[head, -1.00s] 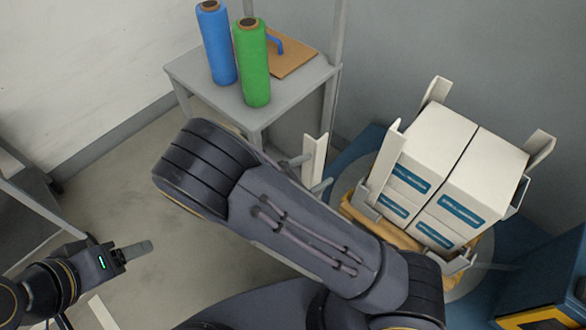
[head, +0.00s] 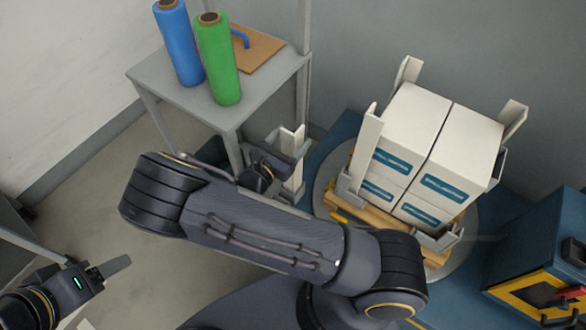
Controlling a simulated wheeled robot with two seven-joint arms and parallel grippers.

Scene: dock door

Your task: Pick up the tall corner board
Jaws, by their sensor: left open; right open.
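The tall corner board (head: 292,172) is a white angled strip standing upright beside the grey table, left of the pallet. My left gripper (head: 117,265) is open and empty at the lower left, far from the board.
White boxes (head: 428,150) with blue labels stand on a wooden pallet (head: 345,211) with white boards at the corners. A blue roll (head: 178,45) and a green roll (head: 217,62) stand on the grey table (head: 160,75). A blue-yellow cabinet (head: 540,260) is at right.

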